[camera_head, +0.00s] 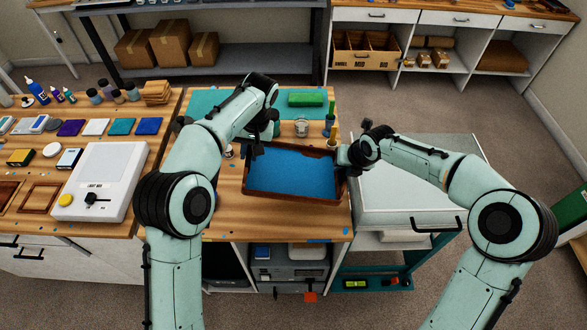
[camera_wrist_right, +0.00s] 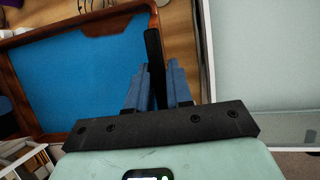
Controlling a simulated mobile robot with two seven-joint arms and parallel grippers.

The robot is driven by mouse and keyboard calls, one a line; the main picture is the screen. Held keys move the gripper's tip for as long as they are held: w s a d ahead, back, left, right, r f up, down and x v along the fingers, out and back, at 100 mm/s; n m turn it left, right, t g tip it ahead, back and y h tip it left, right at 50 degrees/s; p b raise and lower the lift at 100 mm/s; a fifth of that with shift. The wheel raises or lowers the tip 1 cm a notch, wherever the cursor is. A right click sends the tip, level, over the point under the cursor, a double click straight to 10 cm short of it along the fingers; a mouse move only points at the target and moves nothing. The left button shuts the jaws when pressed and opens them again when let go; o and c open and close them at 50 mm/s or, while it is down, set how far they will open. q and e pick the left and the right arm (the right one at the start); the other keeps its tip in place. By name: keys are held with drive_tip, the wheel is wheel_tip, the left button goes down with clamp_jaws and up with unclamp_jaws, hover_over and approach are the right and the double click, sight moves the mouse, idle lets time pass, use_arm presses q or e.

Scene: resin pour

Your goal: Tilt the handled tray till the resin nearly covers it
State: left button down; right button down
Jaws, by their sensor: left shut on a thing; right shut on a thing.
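The handled tray (camera_head: 290,198) has a dark reddish-brown wooden rim and lies over the front part of the wooden bench. Blue resin (camera_head: 292,174) covers most of its floor. In the right wrist view the resin (camera_wrist_right: 75,75) leaves a brown patch near the tray's upper right corner. My left gripper (camera_head: 250,149) is shut at the tray's left side; its fingertips are hard to make out. My right gripper (camera_head: 344,156) is at the right side. In the wrist view its blue-padded fingers (camera_wrist_right: 156,88) are shut on a dark upright handle. Any tilt is slight or cannot be told.
A clear cup (camera_head: 301,126) and a green block (camera_head: 306,99) stand behind the tray on a teal mat (camera_head: 205,103). A white-topped cart (camera_head: 410,190) is close on the right. A white light box (camera_head: 101,180) sits on the left bench among small supplies.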

use_arm(q)
drive_tip(key=shift+d, duration=0.1)
use_arm(e)
drive_tip(key=shift+a+r, duration=0.15)
